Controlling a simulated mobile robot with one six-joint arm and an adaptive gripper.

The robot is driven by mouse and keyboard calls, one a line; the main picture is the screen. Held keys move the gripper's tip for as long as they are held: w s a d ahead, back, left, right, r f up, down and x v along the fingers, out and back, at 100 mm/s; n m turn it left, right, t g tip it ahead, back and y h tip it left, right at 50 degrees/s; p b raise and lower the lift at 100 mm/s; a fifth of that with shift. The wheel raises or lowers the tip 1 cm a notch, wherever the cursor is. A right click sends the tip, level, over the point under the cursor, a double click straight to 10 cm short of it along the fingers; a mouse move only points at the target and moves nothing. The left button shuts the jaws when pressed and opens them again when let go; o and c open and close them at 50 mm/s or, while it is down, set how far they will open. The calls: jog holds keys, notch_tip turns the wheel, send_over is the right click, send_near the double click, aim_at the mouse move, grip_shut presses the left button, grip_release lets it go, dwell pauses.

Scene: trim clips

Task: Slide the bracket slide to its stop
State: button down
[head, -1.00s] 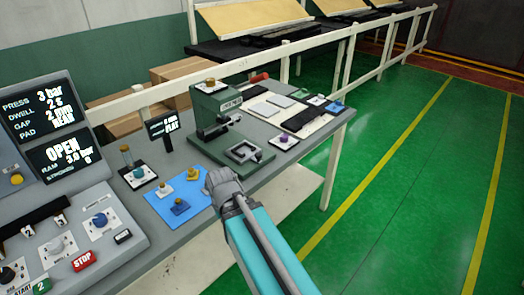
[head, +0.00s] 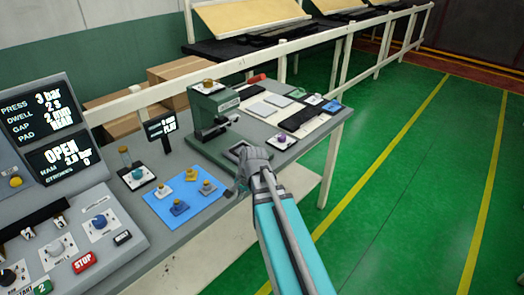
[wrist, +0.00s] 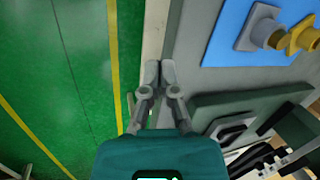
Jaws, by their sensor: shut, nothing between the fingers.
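The green press (head: 213,115) stands on the grey bench. A square grey frame, which looks like the bracket slide (head: 238,148), sits on its base and is partly hidden by my gripper. In the wrist view the press base (wrist: 245,105) is at the lower right, with a dark framed piece (wrist: 228,132) on it. My gripper (head: 246,178) is at the bench's front edge, in front of the press base. In the wrist view its fingers (wrist: 160,68) are together and empty, over the bench edge. I cannot tell whether it touches the base.
A blue mat (head: 160,208) with several knobbed parts lies left of the press. A control panel (head: 75,230) with screens fills the left. A small sign (head: 160,127) stands behind the mat. A white tray (head: 270,117) with pads is right of the press. The green floor in front is open.

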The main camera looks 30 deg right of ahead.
jog(key=w+d+r+m+t+y+p, duration=0.1)
jog(key=w+d+r+m+t, duration=0.15)
jog(key=d+m, duration=0.25)
jog(key=w+d+r+m+t, duration=0.1)
jog(key=w+d+m, duration=0.2)
jog(key=d+m, duration=0.25)
jog(key=m+t+p, duration=0.1)
jog(key=m+t, duration=0.2)
jog(key=m, duration=0.7)
send_near(270, 155)
jog(key=shift+g, duration=0.25)
jog(key=s+r, duration=0.1)
jog(key=s+a+r, duration=0.1)
jog(key=r, duration=0.1)
jog(key=shift+s+a, duration=0.2)
jog(key=shift+a, duration=0.1)
jog(key=shift+w+f, duration=0.1)
jog(key=shift+f, duration=0.05)
jog(key=b+x, duration=0.7)
jog(key=x, duration=0.3)
jog(key=shift+d, duration=0.15)
jog(key=shift+w+a, duration=0.2)
jog(key=shift+w, duration=0.3)
jog(key=shift+w+a, duration=0.2)
jog(key=shift+w, duration=0.3)
jog(key=shift+w+a, duration=0.35)
jog(key=shift+w, duration=0.5)
